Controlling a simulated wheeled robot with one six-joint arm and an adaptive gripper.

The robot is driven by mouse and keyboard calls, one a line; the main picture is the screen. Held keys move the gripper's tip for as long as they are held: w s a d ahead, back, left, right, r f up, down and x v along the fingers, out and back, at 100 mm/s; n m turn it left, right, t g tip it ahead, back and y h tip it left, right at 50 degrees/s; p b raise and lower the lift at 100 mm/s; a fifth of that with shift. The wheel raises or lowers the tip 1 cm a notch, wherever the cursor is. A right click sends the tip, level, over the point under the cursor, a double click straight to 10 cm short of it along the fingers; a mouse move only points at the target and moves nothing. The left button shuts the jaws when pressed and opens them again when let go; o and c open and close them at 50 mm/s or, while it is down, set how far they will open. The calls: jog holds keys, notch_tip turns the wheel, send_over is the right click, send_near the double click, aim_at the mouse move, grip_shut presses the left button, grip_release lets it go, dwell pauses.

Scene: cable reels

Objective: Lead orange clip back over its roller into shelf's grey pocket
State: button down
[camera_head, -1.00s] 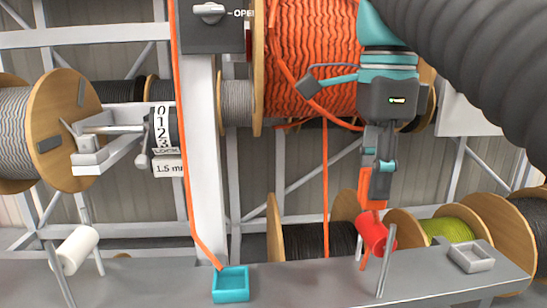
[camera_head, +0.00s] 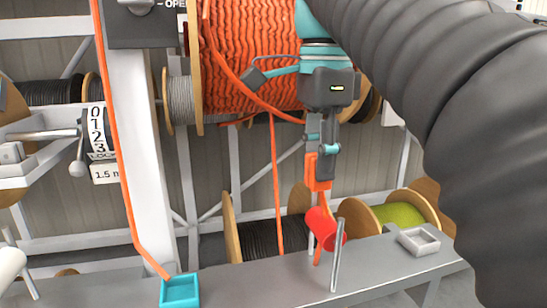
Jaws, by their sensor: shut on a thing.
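My gripper (camera_head: 319,165) points down, shut on the orange clip (camera_head: 319,172), just above the red roller (camera_head: 324,228). An orange strand shows below the clip beside the roller. How it lies against the roller is unclear. The grey pocket (camera_head: 418,241) is a small open square tray on the shelf (camera_head: 370,268), to the right of the roller and a metal post. It looks empty. The gripper and clip are left of the pocket and higher than it.
A teal pocket (camera_head: 180,290) sits on the shelf's left, with an orange cable running down to it. A metal post (camera_head: 336,270) stands by the red roller. A yellow-green reel (camera_head: 400,212) and a black reel (camera_head: 275,237) lie behind the shelf. A big orange reel (camera_head: 250,60) hangs above.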

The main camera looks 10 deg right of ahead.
jog(key=d, duration=0.9)
jog(key=shift+w, duration=0.2)
jog(key=shift+d, duration=0.15)
dwell(0.3)
